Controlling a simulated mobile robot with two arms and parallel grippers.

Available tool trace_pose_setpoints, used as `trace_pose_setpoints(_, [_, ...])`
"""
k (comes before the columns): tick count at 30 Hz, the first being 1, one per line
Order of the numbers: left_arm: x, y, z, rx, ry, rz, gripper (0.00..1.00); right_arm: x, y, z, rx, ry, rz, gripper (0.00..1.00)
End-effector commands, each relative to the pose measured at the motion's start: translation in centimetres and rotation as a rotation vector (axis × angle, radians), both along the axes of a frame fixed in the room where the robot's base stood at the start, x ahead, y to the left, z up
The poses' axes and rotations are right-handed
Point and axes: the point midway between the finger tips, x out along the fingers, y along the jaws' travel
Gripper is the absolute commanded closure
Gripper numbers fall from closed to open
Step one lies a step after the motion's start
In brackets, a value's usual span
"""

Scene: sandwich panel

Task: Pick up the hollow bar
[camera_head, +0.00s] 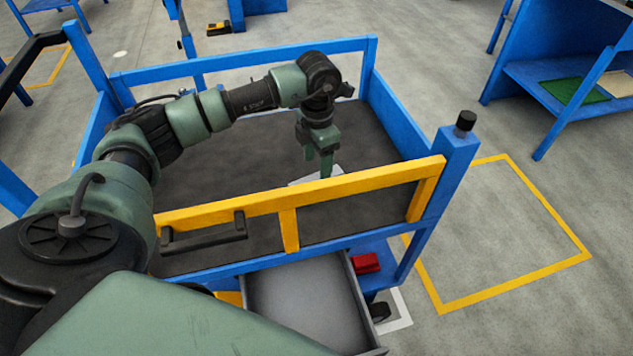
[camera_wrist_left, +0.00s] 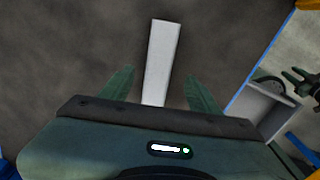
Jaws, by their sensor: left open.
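The hollow bar is a pale grey, straight bar lying on the dark deck of the blue cart. In the head view only part of the bar (camera_head: 303,181) shows, behind the yellow rail and below my left gripper (camera_head: 325,168). In the left wrist view the bar (camera_wrist_left: 162,55) runs upward between the two green fingers of my left gripper (camera_wrist_left: 160,82). The fingers are open, apart from the bar on both sides. The bar's near end is hidden by the gripper body. A dark green shape (camera_wrist_left: 302,84) at the right edge may be my right gripper; its jaws are unclear.
The cart's yellow front rail (camera_head: 370,180) with a black handle (camera_head: 205,240) stands in front of the deck. Blue rails (camera_head: 240,60) enclose it. A grey drawer (camera_head: 305,295) is open below, beside a red box (camera_head: 366,263). The remaining visible deck is clear.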

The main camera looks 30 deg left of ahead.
Motion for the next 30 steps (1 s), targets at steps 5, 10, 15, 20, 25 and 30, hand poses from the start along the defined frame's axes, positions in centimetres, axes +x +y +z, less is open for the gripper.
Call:
trace_pose_setpoints(5, [-0.1, 0.2, -2.4, 0.0, 0.003, 0.002, 0.38, 0.3, 0.0, 0.3, 0.0, -0.004, 0.0, 0.64])
trace_pose_setpoints(10, [0.0, 0.2, -4.6, -0.001, 0.002, 0.0, 0.38, 0.7, 0.1, 0.7, 0.001, -0.007, -0.001, 0.64])
trace_pose_setpoints(15, [0.0, 0.2, -4.8, 0.0, -0.001, 0.0, 0.38, 0.9, 0.1, 0.9, 0.001, -0.01, -0.001, 0.64])
trace_pose_setpoints(20, [0.0, 0.2, -4.8, 0.0, 0.0, 0.0, 0.66, 0.9, 0.1, 0.9, 0.001, -0.009, -0.002, 0.64])
trace_pose_setpoints(25, [0.0, 0.2, -4.8, 0.0, 0.0, 0.0, 1.0, 0.8, 0.1, 0.9, 0.001, -0.008, -0.002, 0.64])
trace_pose_setpoints(30, [0.1, 0.2, -4.7, -0.001, -0.002, 0.0, 1.0, 0.8, 0.1, 0.8, 0.001, -0.007, -0.002, 0.64])
